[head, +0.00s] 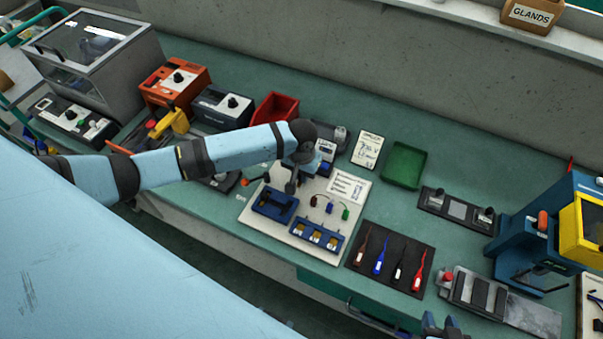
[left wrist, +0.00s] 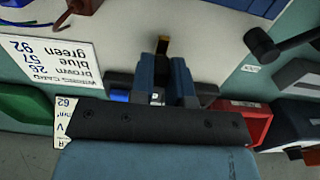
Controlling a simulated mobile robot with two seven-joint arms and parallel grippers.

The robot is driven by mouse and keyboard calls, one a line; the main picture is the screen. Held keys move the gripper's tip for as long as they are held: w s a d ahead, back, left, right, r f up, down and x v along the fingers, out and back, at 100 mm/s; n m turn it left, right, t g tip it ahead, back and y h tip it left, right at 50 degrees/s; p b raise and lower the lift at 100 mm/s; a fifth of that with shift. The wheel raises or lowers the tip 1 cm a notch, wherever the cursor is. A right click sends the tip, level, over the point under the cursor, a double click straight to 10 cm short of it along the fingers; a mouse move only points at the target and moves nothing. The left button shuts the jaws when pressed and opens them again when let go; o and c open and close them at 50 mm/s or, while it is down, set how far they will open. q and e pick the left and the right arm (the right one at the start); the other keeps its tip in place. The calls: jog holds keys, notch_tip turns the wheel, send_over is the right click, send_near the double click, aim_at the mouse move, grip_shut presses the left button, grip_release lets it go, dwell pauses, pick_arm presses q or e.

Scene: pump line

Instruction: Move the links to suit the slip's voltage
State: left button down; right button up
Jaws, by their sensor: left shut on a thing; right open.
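A pale board (head: 262,225) carries a blue block (head: 273,205) and a second blue block with several brass-coloured pieces (head: 316,238). Small coloured leads (head: 330,207) lie between. A printed winding card (head: 347,187) sits on the board; it also shows upside down in the left wrist view (left wrist: 45,65). A handwritten slip (head: 367,150) lies behind; its voltage is too small to read. My left gripper (left wrist: 162,72) is shut on a small dark link with a brass tip (left wrist: 163,46), above the board's back. My right gripper (head: 445,326) is open at the bottom edge, partly cut off.
A dark mat (head: 369,276) holds several coloured probes. A green tray (head: 404,165) and red bin (head: 275,108) stand behind. A dark fixture (head: 456,211) and a blue-and-yellow press (head: 545,235) are at the right. Bare bench shows between the green tray and the mat.

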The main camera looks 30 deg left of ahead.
pick_arm(q)
jog(key=shift+f, duration=0.2)
jog(key=c, duration=1.1)
grip_release()
jog(key=shift+f, duration=0.1)
notch_tip(320, 180, up, 12)
jog(key=shift+r, duration=0.2)
jog(key=shift+d+f, duration=0.1)
